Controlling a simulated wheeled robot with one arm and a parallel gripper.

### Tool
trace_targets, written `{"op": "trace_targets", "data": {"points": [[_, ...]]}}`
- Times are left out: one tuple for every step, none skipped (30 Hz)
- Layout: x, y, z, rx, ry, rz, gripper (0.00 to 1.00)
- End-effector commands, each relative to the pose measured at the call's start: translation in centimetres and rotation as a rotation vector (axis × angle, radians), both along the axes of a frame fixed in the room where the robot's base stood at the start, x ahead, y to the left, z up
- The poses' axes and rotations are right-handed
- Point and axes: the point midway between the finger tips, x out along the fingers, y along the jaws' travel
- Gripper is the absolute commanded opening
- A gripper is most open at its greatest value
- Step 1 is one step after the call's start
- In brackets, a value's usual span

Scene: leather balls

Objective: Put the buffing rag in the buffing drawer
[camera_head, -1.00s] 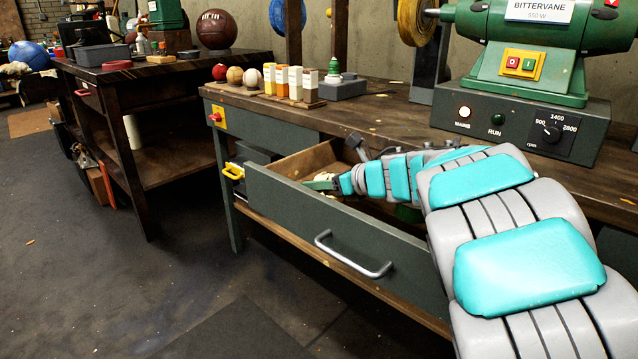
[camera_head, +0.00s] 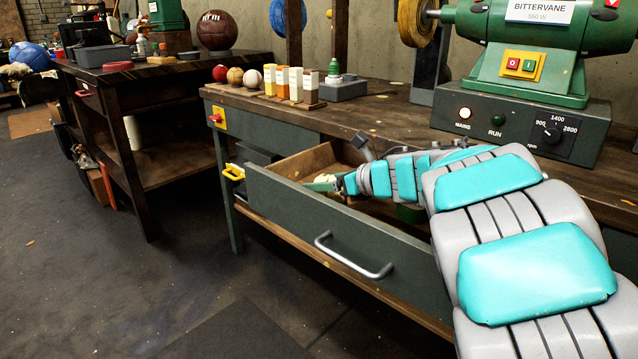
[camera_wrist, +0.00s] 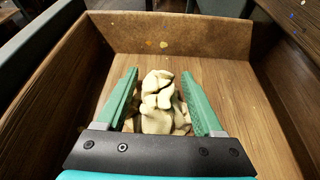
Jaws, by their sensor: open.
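The buffing rag (camera_wrist: 160,105) is a crumpled cream cloth. In the wrist view it lies low in the open drawer, between the two green fingers of my gripper (camera_wrist: 162,100). The fingers stand apart, with gaps beside the cloth. The drawer (camera_head: 330,230) is pulled out from the bench and has a grey-green front with a metal handle (camera_head: 352,256). Its bare wooden floor (camera_wrist: 225,90) shows around the rag. In the head view my gripper (camera_head: 322,184) is over the drawer, and a little of the rag shows beside it.
The green buffing machine (camera_head: 540,50) stands on the bench (camera_head: 385,115) at the right. Small balls and several blocks (camera_head: 282,80) sit at the bench's back left. A yellow latch (camera_head: 232,171) is at the drawer's left end. Dark floor (camera_head: 130,285) is clear in front.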

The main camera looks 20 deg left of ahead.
Motion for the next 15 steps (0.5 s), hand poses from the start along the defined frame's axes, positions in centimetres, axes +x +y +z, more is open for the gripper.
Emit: {"op": "trace_targets", "data": {"points": [[-0.1,-0.9,0.3,-0.001,-0.002,-0.005,0.69],[-0.4,-1.3,0.5,-0.001,-0.001,-0.004,0.69],[-0.6,-1.9,0.8,-0.001,-0.001,-0.003,0.69],[-0.8,-2.5,1.1,0.0,-0.003,-0.003,0.69],[-1.0,-3.0,1.4,0.0,-0.004,-0.004,0.69],[-1.3,-3.8,1.7,0.0,-0.006,-0.005,0.69],[-1.5,-4.3,2.0,0.0,-0.005,-0.004,0.69],[-1.7,-4.8,2.2,0.0,-0.004,-0.004,0.69],[-2.0,-5.5,2.4,0.001,-0.003,-0.003,0.69],[-2.2,-6.0,2.6,0.0,-0.002,-0.005,0.69],[-2.3,-6.5,2.8,0.0,-0.002,-0.006,0.69],[-2.6,-7.1,3.1,-0.001,-0.002,-0.006,0.69],[-2.8,-7.4,3.3,-0.001,-0.002,-0.005,0.69],[-3.0,-7.7,3.4,0.0,-0.001,-0.003,0.69],[-3.1,-8.1,3.6,0.0,-0.001,-0.002,0.69]]}}
